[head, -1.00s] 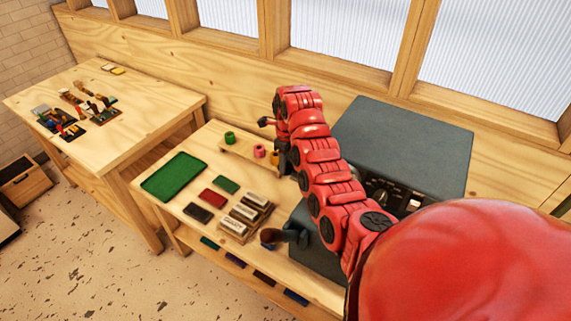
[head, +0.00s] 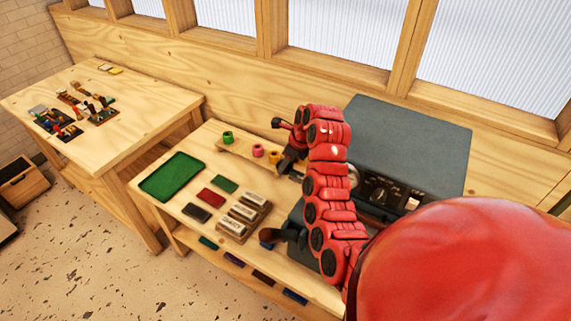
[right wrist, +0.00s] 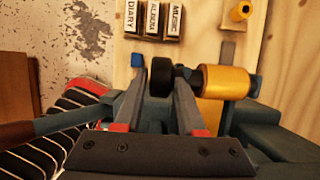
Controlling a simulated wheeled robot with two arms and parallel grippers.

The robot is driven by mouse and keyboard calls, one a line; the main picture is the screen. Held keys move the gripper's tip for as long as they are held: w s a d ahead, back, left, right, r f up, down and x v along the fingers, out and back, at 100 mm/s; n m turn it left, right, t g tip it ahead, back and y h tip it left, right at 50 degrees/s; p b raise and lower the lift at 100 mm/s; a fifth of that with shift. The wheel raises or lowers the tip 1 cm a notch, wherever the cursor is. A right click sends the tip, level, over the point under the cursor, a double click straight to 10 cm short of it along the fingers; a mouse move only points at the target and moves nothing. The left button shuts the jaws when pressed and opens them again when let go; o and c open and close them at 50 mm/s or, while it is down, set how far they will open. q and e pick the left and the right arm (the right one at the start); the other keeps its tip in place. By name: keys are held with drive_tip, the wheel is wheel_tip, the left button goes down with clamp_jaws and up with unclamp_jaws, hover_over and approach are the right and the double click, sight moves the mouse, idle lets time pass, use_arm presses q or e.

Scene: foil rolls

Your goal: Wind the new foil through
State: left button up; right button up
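In the right wrist view a gold foil roll (right wrist: 224,82) sits at the grey-blue machine, right of my fingers. My right gripper (right wrist: 160,82) has its two fingers apart, with a black round knob (right wrist: 161,77) between their tips. I cannot tell whether the fingers touch it. In the head view my right gripper (head: 287,166) is at the left side of the dark grey machine (head: 400,140), partly hidden by my arm. My left gripper is not in view.
Labelled blocks (head: 243,213), a green tray (head: 172,176) and small coloured pads (head: 211,197) lie on the bench left of the machine. A dark handle (head: 285,236) stands out at the machine's front. Another table (head: 110,130) with tools is further left.

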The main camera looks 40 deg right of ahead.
drive_tip(key=shift+o, duration=1.3)
drive_tip(key=shift+r, duration=0.1)
drive_tip(key=shift+w+a+g+h, duration=0.1)
drive_tip(key=shift+w+g+h, duration=0.1)
drive_tip(key=shift+g, duration=0.3)
drive_tip(key=shift+w+a+g+h, duration=0.1)
drive_tip(key=shift+g+h, duration=0.1)
drive_tip(key=shift+g, duration=0.3)
drive_tip(key=shift+d+g+h, duration=0.1)
drive_tip(key=shift+g+h, duration=0.2)
drive_tip(key=shift+g, duration=0.4)
